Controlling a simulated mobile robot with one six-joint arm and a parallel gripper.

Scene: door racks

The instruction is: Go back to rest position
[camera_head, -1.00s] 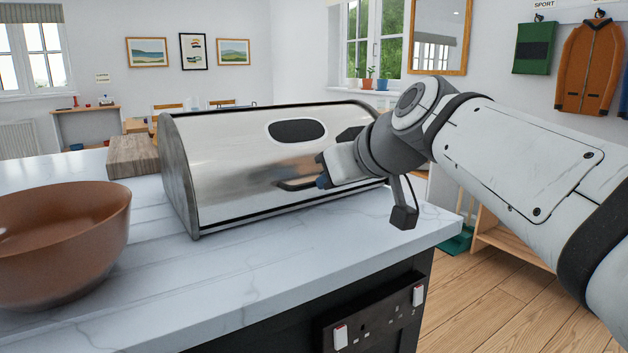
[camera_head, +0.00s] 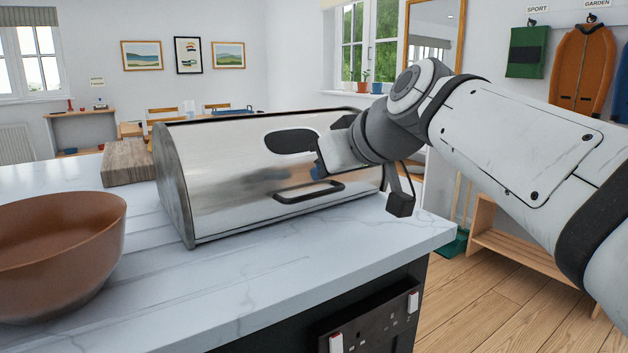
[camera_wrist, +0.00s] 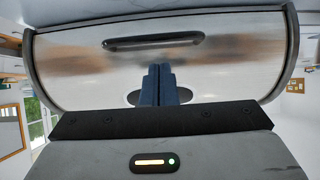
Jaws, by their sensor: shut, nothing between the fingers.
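My gripper (camera_head: 314,174) is in front of the upper right part of the metal bread box in the head view, above its handle. In the wrist view its two blue fingers (camera_wrist: 158,86) are together with nothing between them. The bread box (camera_head: 225,180) stands on the marble counter with its curved lid closed. Its dark handle (camera_head: 309,191) is clear of the fingers; the handle also shows in the wrist view (camera_wrist: 154,43). The oval window in the lid is partly covered by my gripper.
A brown bowl (camera_head: 60,250) stands on the counter (camera_head: 240,290) at the front left. A wooden board (camera_head: 127,163) lies behind it, left of the bread box. A wooden shelf (camera_head: 510,250) stands on the floor at the right. The counter's front is clear.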

